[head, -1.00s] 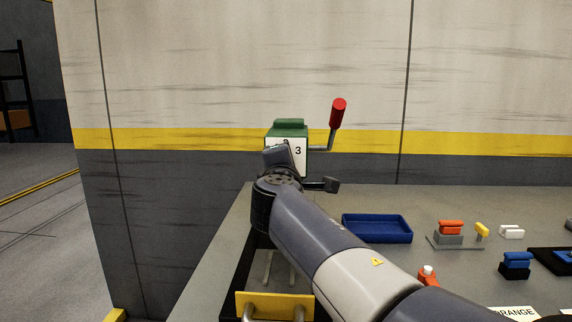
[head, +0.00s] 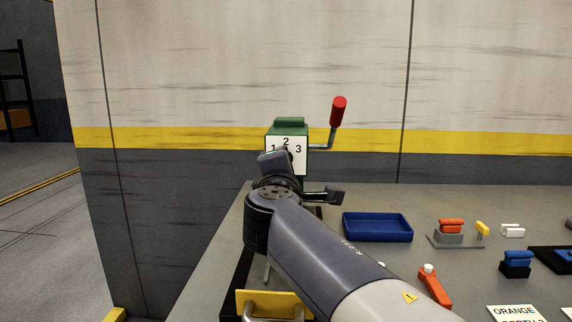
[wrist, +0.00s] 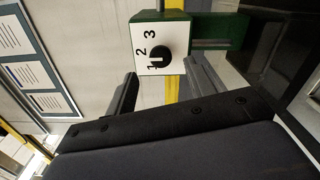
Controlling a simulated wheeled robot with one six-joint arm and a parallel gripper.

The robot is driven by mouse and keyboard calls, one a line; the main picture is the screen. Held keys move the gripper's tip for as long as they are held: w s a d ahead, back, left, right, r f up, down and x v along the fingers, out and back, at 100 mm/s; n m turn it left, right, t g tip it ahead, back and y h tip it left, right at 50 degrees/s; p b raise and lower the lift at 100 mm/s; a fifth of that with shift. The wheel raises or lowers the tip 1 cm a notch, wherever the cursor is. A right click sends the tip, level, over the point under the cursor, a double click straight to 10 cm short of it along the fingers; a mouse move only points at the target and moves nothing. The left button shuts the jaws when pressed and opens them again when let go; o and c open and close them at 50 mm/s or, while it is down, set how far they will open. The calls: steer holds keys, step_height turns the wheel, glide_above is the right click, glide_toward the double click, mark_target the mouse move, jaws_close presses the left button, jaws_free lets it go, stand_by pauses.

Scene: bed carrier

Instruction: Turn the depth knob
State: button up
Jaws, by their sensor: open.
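The depth knob (wrist: 160,56) is a round black knob on a white plate (wrist: 142,37) marked 1, 2 and 3, in the wrist view. A pale mark on the knob appears on the side of the 1. The plate also shows in the head view (head: 299,158) on the front of a green machine (head: 290,124); my arm hides most of the knob there. My gripper (wrist: 163,68) is open, and its two black fingers lie on either side of the knob in the picture. I cannot tell whether they reach around it.
A crank with a red handle (head: 338,112) sticks up at the machine's right. A blue tray (head: 377,228) and several small coloured parts lie on the grey table (head: 360,192) to the right. A yellow-fronted drawer (head: 272,304) is at the lower left. A wall stands behind.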

steer(key=s, duration=0.5)
steer(key=shift+s+a, duration=0.1)
steer(key=shift+s, duration=0.15)
steer(key=shift+w, duration=0.15)
steer(key=w, duration=1)
steer(key=shift+w+d, duration=0.2)
steer(key=shift+w, duration=0.1)
